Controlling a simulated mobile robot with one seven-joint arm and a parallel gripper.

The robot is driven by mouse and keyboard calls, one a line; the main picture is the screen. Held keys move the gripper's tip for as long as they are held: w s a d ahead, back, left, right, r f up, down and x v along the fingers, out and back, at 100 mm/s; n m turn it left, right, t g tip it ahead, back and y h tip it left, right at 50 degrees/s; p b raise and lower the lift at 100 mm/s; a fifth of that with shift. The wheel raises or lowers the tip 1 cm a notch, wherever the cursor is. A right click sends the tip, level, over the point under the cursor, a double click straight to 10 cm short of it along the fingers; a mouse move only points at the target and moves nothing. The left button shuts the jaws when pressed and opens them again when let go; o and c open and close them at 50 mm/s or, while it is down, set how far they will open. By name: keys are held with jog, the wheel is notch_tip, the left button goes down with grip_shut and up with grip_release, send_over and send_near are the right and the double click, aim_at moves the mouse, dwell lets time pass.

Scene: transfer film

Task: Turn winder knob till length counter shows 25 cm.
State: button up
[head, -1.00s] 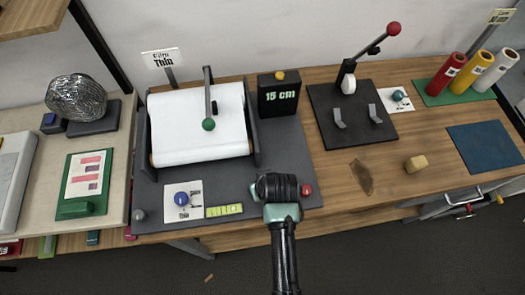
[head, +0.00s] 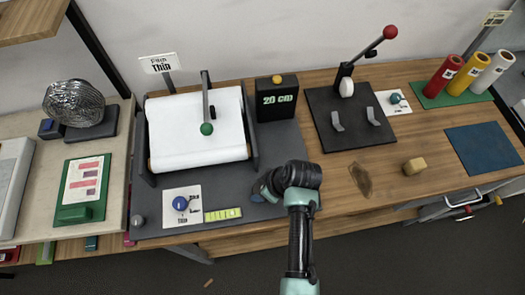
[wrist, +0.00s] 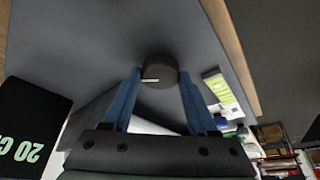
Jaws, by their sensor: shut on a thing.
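The length counter (head: 277,97) is a dark box with an orange top button, at the back of the grey winder base; it reads 20 cm. Part of it shows at the left of the wrist view (wrist: 30,125). The winder knob (wrist: 157,68) is a dark round knob with a white mark, seen in the wrist view between the two blue fingers. My gripper (wrist: 160,76) is shut on it, one finger on each side. In the head view my gripper (head: 261,190) is at the base's front right, and the knob is hidden there.
A black lever press (head: 350,120) stands to the right.

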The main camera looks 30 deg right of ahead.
dwell(0.4)
jog(key=o, duration=1.4)
jog(key=b+v, duration=0.1)
jog(key=v, duration=1.2)
jog(key=shift+b, duration=0.3)
